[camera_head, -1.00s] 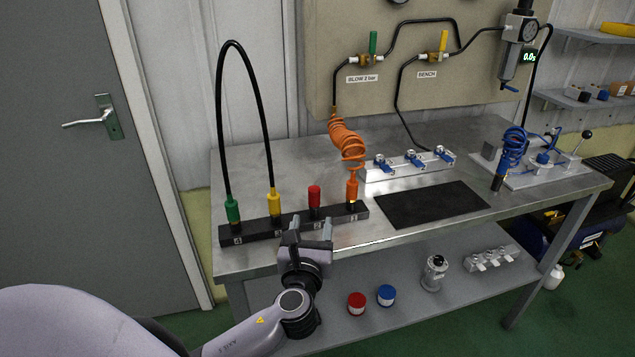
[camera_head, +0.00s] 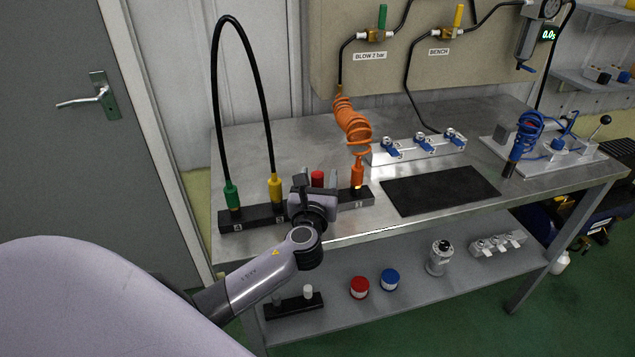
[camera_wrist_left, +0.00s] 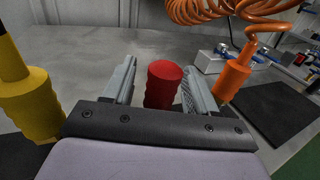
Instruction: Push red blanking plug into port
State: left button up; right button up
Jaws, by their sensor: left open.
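The red blanking plug (camera_head: 317,179) stands upright at the black port block (camera_head: 265,217), between the yellow connector (camera_head: 275,189) and the orange connector (camera_head: 357,176). My left gripper (camera_head: 318,182) is open in front of the block. In the left wrist view the red plug (camera_wrist_left: 163,84) shows between the two grey fingers of the gripper (camera_wrist_left: 158,85), with a gap to the left finger and a smaller one to the right. The plug's lower part is hidden behind the gripper body. My right gripper is not in view.
A green connector (camera_head: 231,195) stands at the block's left end, joined to the yellow one by a black hose. An orange coiled hose (camera_head: 352,125) rises at the right. A black mat (camera_head: 440,190) lies right of the block. The table front between is clear.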

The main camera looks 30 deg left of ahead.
pick_arm(q)
jog(key=shift+w, duration=0.1)
jog(key=c, duration=1.1)
jog(key=shift+o, duration=0.2)
jog(key=shift+r, duration=0.1)
